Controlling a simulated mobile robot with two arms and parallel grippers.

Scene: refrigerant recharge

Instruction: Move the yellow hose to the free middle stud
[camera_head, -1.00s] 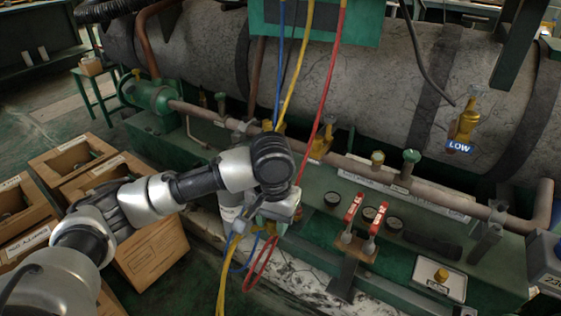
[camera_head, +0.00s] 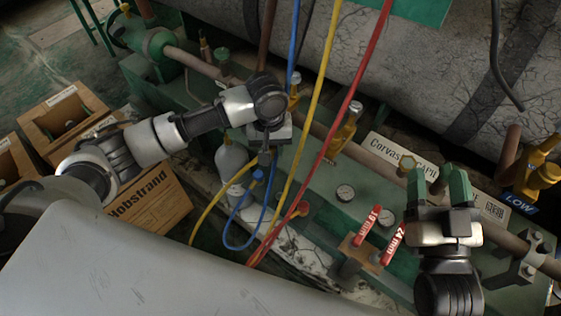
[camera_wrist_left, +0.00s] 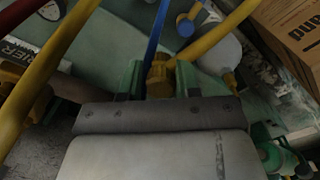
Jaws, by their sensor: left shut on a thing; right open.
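My left gripper (camera_head: 268,152) is shut on a brass fitting (camera_wrist_left: 160,75) at the end of the yellow hose (camera_wrist_left: 215,32). In the head view this yellow hose (camera_head: 212,211) loops down from the gripper, left of the blue hose's loop. A grey bottle (camera_head: 231,158) stands just below the gripper. Brass valves (camera_head: 346,130) stand behind the pipe. I cannot tell which stud is the free middle one.
Blue (camera_head: 294,42) and red (camera_head: 345,110) hoses hang across the middle. A brass valve labelled LOW (camera_head: 538,165) is at right. Wooden crates (camera_head: 150,208) stand at left.

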